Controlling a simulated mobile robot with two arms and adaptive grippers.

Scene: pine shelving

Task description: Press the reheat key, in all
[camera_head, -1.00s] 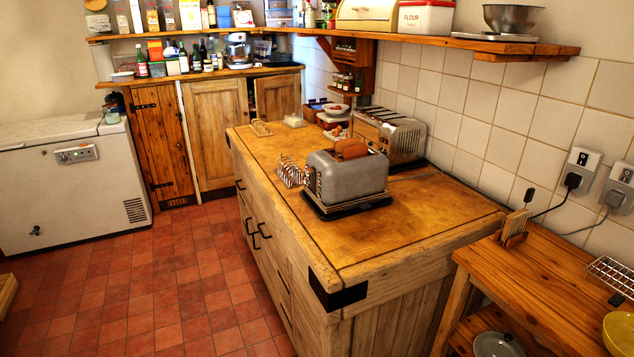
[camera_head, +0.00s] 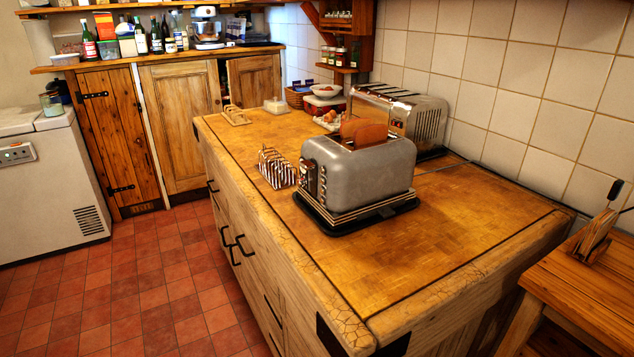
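A grey toaster (camera_head: 358,175) stands on a black base on the wooden counter (camera_head: 445,245), with brown toast (camera_head: 364,133) showing above its slots. Knobs and small controls (camera_head: 311,179) are on its left end, facing left and partly toward me. They are too small to tell which one is the reheat key. Neither of my grippers is in view.
A second, longer metal toaster (camera_head: 420,122) stands behind by the tiled wall. A striped toast rack (camera_head: 277,168) sits just left of the grey toaster. The counter's front part is clear. A lower wooden table (camera_head: 585,290) is at the right. Red tiled floor (camera_head: 150,285) is open at the left.

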